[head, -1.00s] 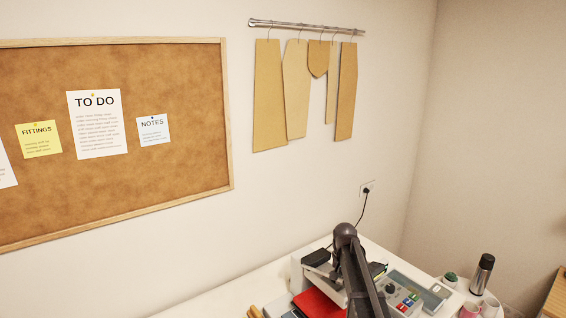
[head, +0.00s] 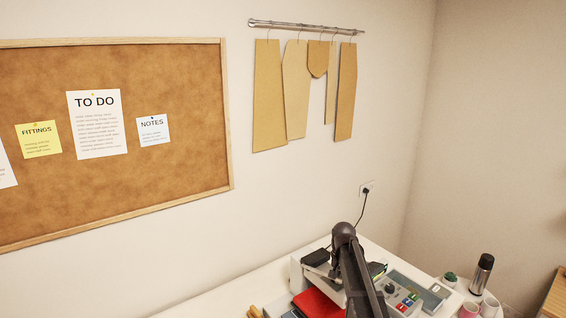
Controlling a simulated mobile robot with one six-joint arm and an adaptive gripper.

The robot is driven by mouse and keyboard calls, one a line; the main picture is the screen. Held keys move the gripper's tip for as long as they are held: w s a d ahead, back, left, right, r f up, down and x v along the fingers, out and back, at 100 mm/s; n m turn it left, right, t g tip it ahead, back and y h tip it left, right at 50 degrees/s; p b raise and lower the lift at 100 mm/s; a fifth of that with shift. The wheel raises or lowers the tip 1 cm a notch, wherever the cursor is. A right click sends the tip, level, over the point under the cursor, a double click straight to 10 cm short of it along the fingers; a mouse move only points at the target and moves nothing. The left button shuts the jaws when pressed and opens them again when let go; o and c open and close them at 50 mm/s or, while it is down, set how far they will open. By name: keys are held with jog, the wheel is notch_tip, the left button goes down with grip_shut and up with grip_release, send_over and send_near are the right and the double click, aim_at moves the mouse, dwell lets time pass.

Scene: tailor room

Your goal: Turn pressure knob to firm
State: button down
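A pale machine (head: 297,272) stands on the white table in the lower right of the head view. The black round knob (head: 390,288) sits on its grey control panel, just right of my dark arm. Red, green and blue buttons lie in front of the knob. The knob's pointer and any firm marking are too small to read. My arm rises from the bottom edge and bends at a rounded joint over the machine, covering its middle. I cannot make out my gripper; the arm hides that area.
A red item (head: 318,303) lies at the machine's left front. A grey tray-like item (head: 412,283) is behind the panel. A cord runs to the wall socket (head: 367,187). The white table (head: 215,300) has bare room at left.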

aim_at(329, 285)
jog(key=shift+w+a, duration=0.35)
jog(key=shift+a, duration=0.35)
jog(key=shift+w+a, duration=0.35)
jog(key=shift+a, duration=0.05)
dwell(0.7)
jog(key=shift+s+a, duration=0.3)
jog(key=shift+a, duration=0.05)
dwell(0.4)
notch_tip(329, 285, up, 6)
jog(key=p, duration=0.6)
dwell(0.3)
jog(key=d, duration=0.2)
jog(key=s+d+r+p, duration=0.1)
jog(key=shift+s, duration=0.1)
jog(key=shift+f, duration=0.2)
dwell(0.3)
